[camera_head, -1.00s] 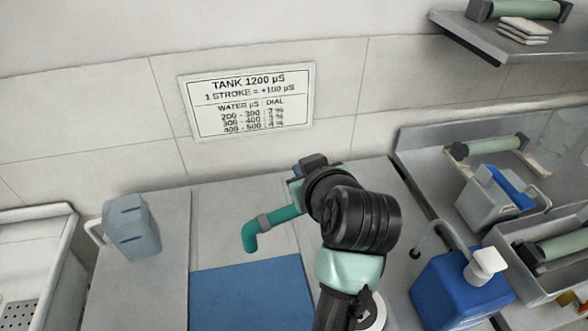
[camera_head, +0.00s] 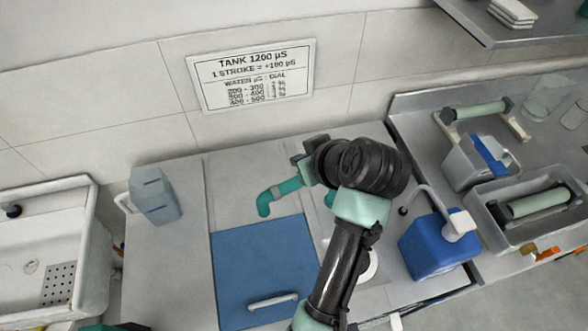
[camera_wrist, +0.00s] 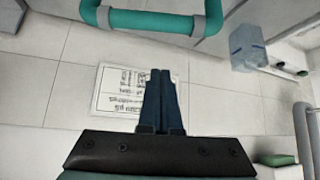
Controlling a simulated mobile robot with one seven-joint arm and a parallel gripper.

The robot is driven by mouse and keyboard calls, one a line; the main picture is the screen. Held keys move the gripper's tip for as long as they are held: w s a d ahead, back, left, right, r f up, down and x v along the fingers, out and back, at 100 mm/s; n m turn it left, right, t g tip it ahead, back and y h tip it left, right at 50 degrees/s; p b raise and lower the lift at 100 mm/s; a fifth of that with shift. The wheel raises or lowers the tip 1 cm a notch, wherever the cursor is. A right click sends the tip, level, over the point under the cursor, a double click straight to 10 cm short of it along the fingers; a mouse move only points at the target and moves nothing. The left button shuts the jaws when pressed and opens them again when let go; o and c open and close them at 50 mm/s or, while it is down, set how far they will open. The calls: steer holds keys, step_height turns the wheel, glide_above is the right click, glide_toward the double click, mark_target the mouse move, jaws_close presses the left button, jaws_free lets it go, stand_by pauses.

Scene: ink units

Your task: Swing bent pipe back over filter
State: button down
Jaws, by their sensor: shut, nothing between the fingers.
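The bent pipe (camera_head: 268,198) is teal with a grey collar, and its down-turned end is above the counter near the back edge of a blue panel (camera_head: 232,268). Its other end runs behind my arm. In the wrist view a teal pipe with grey collars (camera_wrist: 150,21) crosses the top, apart from my fingers. My gripper (camera_wrist: 160,72) is shut and empty, its fingers together against the wall sign behind. In the head view the fingers are hidden by my wrist. A white round part (camera_head: 370,264) shows beside my forearm; I cannot tell whether it is the filter.
A clear bluish jug (camera_head: 155,197) stands left of the panel. A white sink (camera_head: 45,235) is at far left. A blue canister (camera_head: 432,248) with a spout stands close right of my arm. A tray with a green roller (camera_head: 540,205) is farther right. A white handle (camera_head: 272,302) lies on the panel.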

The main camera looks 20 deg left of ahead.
steer(key=shift+f, duration=0.1)
steer(key=f+p, duration=0.1)
steer(key=f, duration=0.1)
steer(key=w+a+f+p, duration=0.1)
steer(key=f, duration=0.2)
steer(key=w+a+f+p, duration=0.1)
steer(key=f+p, duration=0.1)
steer(key=f, duration=0.1)
steer(key=shift+a, duration=0.1)
steer(key=shift+s, duration=0.15)
stand_by(0.5)
